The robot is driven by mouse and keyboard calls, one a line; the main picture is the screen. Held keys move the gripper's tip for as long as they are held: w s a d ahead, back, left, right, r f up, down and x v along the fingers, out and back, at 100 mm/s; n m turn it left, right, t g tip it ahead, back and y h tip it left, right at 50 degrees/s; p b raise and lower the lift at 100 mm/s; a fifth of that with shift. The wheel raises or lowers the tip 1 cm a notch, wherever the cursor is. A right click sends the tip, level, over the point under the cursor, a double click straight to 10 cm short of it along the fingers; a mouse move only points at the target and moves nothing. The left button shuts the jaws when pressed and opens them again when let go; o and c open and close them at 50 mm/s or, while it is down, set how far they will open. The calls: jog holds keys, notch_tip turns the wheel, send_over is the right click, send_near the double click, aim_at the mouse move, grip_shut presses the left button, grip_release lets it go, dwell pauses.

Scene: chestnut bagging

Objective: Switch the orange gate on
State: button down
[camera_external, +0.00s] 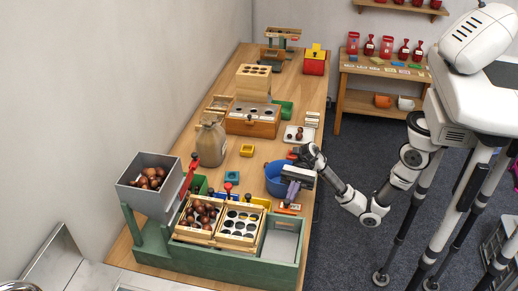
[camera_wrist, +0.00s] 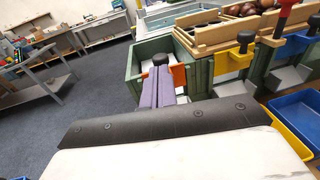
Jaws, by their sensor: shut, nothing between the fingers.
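The orange gate (camera_wrist: 179,76) sits at the front wall of the green chestnut station (camera_wrist: 150,48), at its end compartment, with a black knob (camera_wrist: 160,59) above it. In the external view the orange gate (camera_external: 291,208) shows just below my gripper (camera_external: 291,190). In the wrist view my gripper (camera_wrist: 166,92) has its purple fingers shut and empty, pointing at the gate just below the knob. The fingers cover the middle of the gate. Whether they touch it or the knob, I cannot tell.
A blue bin (camera_wrist: 300,112) and a yellow tray (camera_wrist: 286,130) lie close to the right. Wooden trays (camera_external: 240,225) with chestnuts stand on the station.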

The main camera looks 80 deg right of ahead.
jog(key=s+d+f+b, duration=0.1)
jog(key=d+b, duration=0.3)
jog(key=d, duration=0.8)
jog(key=shift+s+d+f+b, duration=0.3)
jog(key=shift+d+f+b, duration=0.05)
jog(key=shift+b, duration=0.05)
